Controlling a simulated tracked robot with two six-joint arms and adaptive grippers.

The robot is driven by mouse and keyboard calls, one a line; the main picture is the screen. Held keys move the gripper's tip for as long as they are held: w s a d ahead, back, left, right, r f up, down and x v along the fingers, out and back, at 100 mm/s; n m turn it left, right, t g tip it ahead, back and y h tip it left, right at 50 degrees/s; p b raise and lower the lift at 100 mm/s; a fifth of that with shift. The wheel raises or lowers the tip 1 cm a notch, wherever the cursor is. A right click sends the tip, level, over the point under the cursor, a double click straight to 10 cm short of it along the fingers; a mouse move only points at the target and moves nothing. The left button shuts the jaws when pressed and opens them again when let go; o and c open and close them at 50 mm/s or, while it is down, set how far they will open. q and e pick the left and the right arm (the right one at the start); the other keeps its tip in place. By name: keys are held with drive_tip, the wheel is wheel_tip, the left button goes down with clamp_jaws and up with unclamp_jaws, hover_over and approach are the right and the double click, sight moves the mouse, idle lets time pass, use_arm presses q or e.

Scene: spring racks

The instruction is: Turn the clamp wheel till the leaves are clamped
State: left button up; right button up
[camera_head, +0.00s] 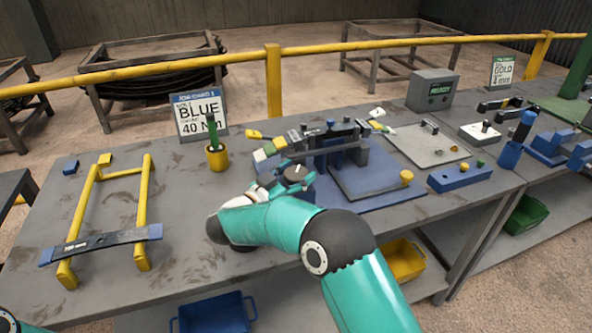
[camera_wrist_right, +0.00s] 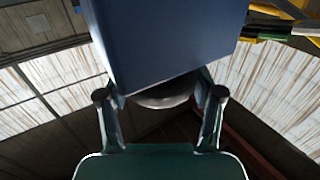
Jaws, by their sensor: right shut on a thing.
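The blue clamp fixture (camera_head: 342,152) stands on a blue base plate (camera_head: 385,190) in the middle of the bench. Several leaves with coloured ends (camera_head: 268,149) lie across it, in a slanting stack. My right gripper (camera_head: 296,176) is at the front left of the fixture, mostly hidden behind my own wrist. In the right wrist view, its two fingers (camera_wrist_right: 160,106) are shut on the grey round clamp wheel (camera_wrist_right: 164,97), beneath a large blue block (camera_wrist_right: 165,40). Most of the wheel is hidden. I cannot tell whether the leaves are pressed tight. My left gripper is out of view.
A yellow frame (camera_head: 143,190) with a dark bar across it is at left. A yellow cup (camera_head: 217,157) and a "BLUE 40 Nm" card (camera_head: 200,117) stand behind. A grey plate (camera_head: 425,143) and a blue block (camera_head: 460,177) are at right.

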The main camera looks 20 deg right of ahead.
sight(286, 179)
drive_tip(key=shift+m+g+h+p, duration=0.4)
drive_tip(key=shift+m+g+h, duration=0.3)
drive_tip(key=shift+g, duration=0.4)
drive_tip(key=shift+m+g, duration=0.3)
drive_tip(key=shift+r, duration=0.1)
drive_tip(key=o, duration=1.2)
drive_tip(key=shift+c, duration=0.2)
drive_tip(key=v, duration=0.7)
drive_tip(key=shift+a, duration=0.2)
